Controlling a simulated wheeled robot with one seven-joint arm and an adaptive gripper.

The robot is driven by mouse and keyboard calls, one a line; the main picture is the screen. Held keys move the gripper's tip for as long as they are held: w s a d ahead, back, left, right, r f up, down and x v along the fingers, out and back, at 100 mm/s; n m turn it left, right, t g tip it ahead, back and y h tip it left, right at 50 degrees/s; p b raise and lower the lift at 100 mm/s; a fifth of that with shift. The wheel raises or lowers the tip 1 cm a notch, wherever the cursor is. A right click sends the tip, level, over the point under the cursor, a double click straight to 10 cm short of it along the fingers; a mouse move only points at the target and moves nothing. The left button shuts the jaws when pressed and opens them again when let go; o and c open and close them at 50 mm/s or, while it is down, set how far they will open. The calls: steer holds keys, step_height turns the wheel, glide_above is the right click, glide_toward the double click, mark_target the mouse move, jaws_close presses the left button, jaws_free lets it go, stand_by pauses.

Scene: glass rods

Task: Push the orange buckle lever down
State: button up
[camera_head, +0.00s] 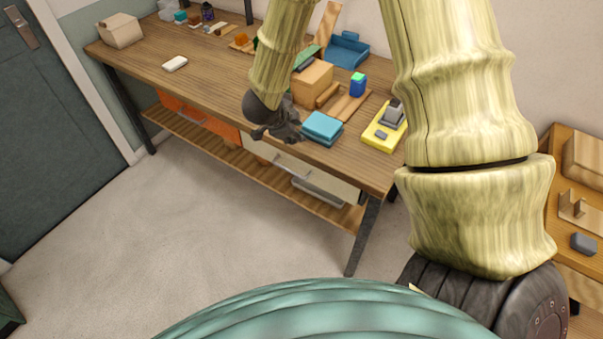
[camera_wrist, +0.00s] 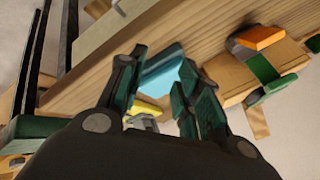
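The orange buckle lever (camera_wrist: 258,38) appears in the wrist view as a flat orange piece above a green strap (camera_wrist: 262,70) on a wooden block (camera_wrist: 232,75). It lies to the right of my fingers, clear of them. In the head view I cannot make the lever out; my arm covers part of that area. My gripper (camera_head: 276,124) is at the front edge of the workbench, left of a blue stacked block. In the wrist view my gripper (camera_wrist: 160,78) has its fingers spread, with nothing held between them.
The blue block (camera_head: 322,127) sits near the workbench (camera_head: 215,80) edge, with a yellow tray (camera_head: 384,129) to its right. A wooden box (camera_head: 313,78) and a blue bin (camera_head: 346,51) stand behind. A drawer (camera_head: 300,169) hangs below. Open floor (camera_head: 200,220) lies in front.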

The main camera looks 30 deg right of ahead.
steer(key=s+a+f+n+b, duration=0.1)
steer(key=s+a+f+n, duration=0.1)
steer(key=s+f+n, duration=0.2)
steer(key=s+a+f+n+y+b, duration=0.1)
steer(key=s+a+f+n+b, duration=0.1)
steer(key=f, duration=0.7)
steer(key=s+a+f+n+y+b, duration=0.1)
steer(key=s+f+n, duration=0.4)
steer(key=f+n, duration=0.1)
steer(key=shift+s+a+f+b, duration=0.3)
steer(key=shift+a+f, duration=0.1)
steer(key=shift+f, duration=0.45)
